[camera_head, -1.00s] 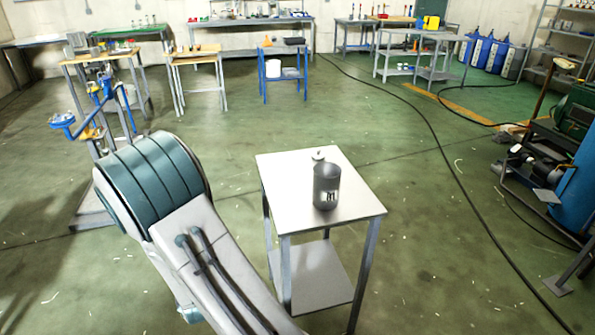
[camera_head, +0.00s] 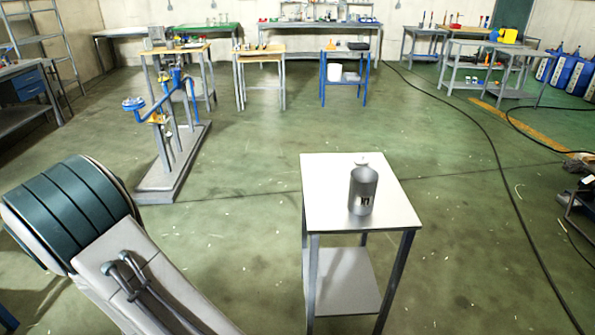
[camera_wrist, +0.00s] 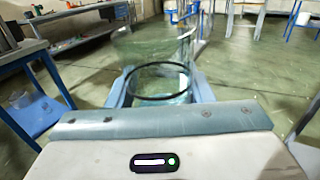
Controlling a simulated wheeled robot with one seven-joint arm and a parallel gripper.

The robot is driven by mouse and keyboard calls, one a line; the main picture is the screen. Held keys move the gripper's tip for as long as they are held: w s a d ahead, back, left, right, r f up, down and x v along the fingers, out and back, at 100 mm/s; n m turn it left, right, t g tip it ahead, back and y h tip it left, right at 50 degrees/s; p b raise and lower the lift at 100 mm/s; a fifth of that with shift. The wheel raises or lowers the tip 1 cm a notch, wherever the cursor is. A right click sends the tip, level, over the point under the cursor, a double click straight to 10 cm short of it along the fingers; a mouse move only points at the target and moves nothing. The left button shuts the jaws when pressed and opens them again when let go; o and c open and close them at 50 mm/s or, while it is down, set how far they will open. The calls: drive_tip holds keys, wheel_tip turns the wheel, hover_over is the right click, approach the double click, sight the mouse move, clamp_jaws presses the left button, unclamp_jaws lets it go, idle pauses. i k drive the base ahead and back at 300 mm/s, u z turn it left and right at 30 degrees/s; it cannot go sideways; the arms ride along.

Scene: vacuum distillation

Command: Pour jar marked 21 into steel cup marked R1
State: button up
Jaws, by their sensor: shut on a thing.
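A clear glass jar (camera_wrist: 152,48) with a dark ring around it is between the fingers of my gripper (camera_wrist: 162,88) in the wrist view. The gripper is shut on it. No number on the jar can be read. In the head view a grey metal vessel (camera_head: 363,190) with a small pale top and a dark label stands upright on a small table (camera_head: 320,187); the label's marking is too small to read surely. My gripper and the jar are outside the head view, where only part of my arm shows at lower left.
A blue-and-grey stand (camera_head: 172,180) stands on the floor at left. Workbenches line the back, including a blue-legged one (camera_head: 345,75). A dark cable (camera_head: 500,165) crosses the floor at right. In the wrist view a blue-legged bench (camera_wrist: 25,55) is at left. Open floor surrounds the small table.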

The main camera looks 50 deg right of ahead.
sight(362, 191)
drive_tip(key=u, duration=0.05)
drive_tip(key=i, duration=0.5)
drive_tip(key=z, duration=1.6)
